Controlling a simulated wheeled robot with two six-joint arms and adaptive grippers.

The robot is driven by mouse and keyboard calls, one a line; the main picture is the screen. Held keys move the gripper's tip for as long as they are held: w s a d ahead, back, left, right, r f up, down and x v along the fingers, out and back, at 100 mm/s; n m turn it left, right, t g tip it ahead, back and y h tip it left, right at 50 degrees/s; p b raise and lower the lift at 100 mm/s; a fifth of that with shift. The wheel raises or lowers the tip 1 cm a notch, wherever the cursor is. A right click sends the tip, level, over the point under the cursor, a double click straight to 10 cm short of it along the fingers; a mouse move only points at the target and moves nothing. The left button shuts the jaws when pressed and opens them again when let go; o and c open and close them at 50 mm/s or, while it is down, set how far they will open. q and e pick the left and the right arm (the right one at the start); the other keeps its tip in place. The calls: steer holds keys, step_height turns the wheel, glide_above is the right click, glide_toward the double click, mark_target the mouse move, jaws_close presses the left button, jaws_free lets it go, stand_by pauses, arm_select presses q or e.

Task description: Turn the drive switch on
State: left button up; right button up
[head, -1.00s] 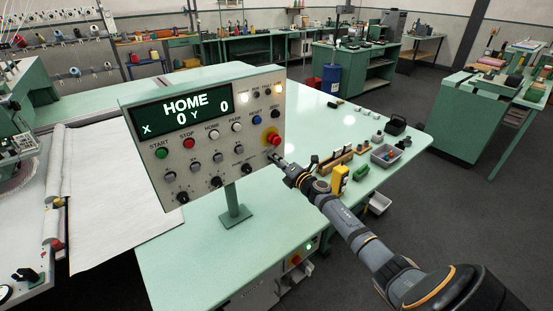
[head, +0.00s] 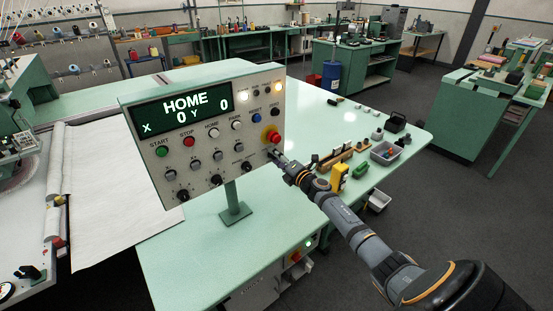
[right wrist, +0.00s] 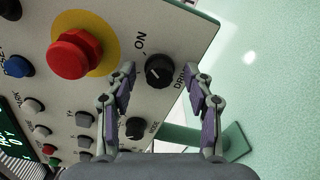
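The control panel (head: 205,125) stands on a post on the green table, with its display reading HOME, X 0, Y 0. The drive switch (right wrist: 160,71) is a round black knob at the panel's edge in the right wrist view, with ON and a partly covered DRIVE label beside it. My right gripper (right wrist: 159,80) is open, its two fingers on either side of the knob in that view; I cannot tell whether they touch it. In the head view my right gripper (head: 274,155) is at the panel's lower right corner and hides the switch. My left gripper is not in view.
A red emergency button (right wrist: 75,54) on a yellow disc sits close to the left finger. A black mode knob (right wrist: 134,127) lies below the switch. A yellow block (head: 339,177) and a grey bin (head: 384,153) stand on the table near my right arm.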

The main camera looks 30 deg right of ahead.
steer(key=n+b, duration=0.2)
steer(key=n, duration=0.2)
steer(key=n+b, duration=0.2)
steer(key=n, duration=0.3)
steer(key=n+b, duration=0.2)
steer(key=n, duration=0.3)
steer(key=shift+f, duration=0.35)
steer(key=s, duration=0.3)
steer(key=shift+s+d, duration=0.15)
steer(key=shift+s, duration=0.2)
steer(key=b, duration=0.4)
glide_toward(275, 158)
steer(key=shift+s, duration=0.8)
steer(key=s+d+f+m+g+h, duration=0.2)
steer(key=s+f+m+h, duration=0.1)
steer(key=f+m, duration=0.3)
steer(key=s+d+f+m+g+h, duration=0.2)
steer(key=s+f+m+h, duration=0.1)
steer(key=f+m, duration=0.4)
steer(key=s+d+f+m+g+h, duration=0.2)
steer(key=f+m, duration=0.4)
steer(key=m, duration=0.3)
steer(key=shift+s+d+f+m+g+h, duration=0.2)
steer(key=shift+s+h, duration=0.2)
steer(key=shift+s, duration=0.3)
steer(key=shift+s+d+f+m+g+h, duration=0.1)
steer(key=shift+s+d+f+h, duration=0.1)
steer(key=shift+s+h, duration=0.35)
